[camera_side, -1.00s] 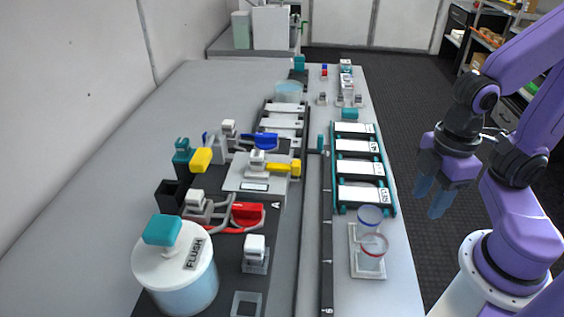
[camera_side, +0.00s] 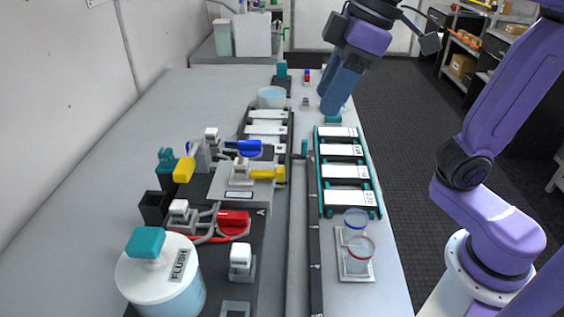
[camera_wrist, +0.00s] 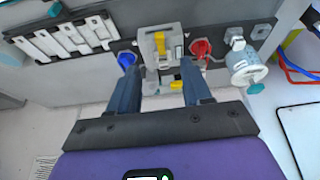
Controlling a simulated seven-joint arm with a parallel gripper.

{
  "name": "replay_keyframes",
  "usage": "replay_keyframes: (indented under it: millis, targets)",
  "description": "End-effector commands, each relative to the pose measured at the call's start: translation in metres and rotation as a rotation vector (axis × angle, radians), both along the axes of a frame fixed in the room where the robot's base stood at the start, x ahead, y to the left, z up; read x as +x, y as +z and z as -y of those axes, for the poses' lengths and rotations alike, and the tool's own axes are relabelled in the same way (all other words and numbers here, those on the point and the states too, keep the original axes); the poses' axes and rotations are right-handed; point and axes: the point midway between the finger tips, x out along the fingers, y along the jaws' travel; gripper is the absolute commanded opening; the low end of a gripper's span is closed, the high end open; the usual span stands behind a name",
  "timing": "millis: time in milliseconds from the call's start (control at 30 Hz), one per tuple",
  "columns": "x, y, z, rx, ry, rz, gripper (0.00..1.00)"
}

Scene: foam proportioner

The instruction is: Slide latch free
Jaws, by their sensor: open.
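No part is marked as the latch, and I cannot tell which one it is. A yellow handle (camera_side: 267,172) lies across a grey-white block (camera_side: 239,177) in the middle of the black panel. A second yellow piece (camera_side: 184,170) stands tilted to its left. A small teal tab (camera_side: 304,148) sits by the dark rail. My gripper (camera_side: 333,108) hangs high near the far end of the teal-framed rack, apart from the panel. In the wrist view the open, empty fingers (camera_wrist: 160,68) point toward the yellow handles and block (camera_wrist: 150,50).
A blue knob (camera_side: 249,148) and a red knob (camera_side: 233,223) flank the block. The FLUSH jar (camera_side: 162,283) stands at the near left. A rack of white cards (camera_side: 345,171) and two cups (camera_side: 356,251) are on the right. The bench's left side is clear.

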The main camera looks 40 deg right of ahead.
Motion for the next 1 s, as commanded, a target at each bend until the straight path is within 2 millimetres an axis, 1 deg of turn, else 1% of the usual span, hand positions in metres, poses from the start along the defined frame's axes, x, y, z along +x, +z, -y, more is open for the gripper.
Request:
replay_keyframes:
  millis: [33,100,167,267,333,467,1000]
  targets:
    - [0.003,0.008,-0.002,0.011,-0.01,0.01,0.49]
    - [0.005,0.014,-0.003,0.019,-0.021,0.015,0.49]
    - [0.006,0.017,-0.004,0.021,-0.026,0.018,0.49]
    - [0.008,0.013,-0.005,0.021,-0.028,0.018,0.49]
    - [0.01,0.007,-0.007,0.02,-0.028,0.017,0.49]
    - [0.015,-0.013,-0.012,0.018,-0.028,0.014,0.49]
    - [0.042,-0.106,-0.039,0.017,-0.027,0.014,0.49]
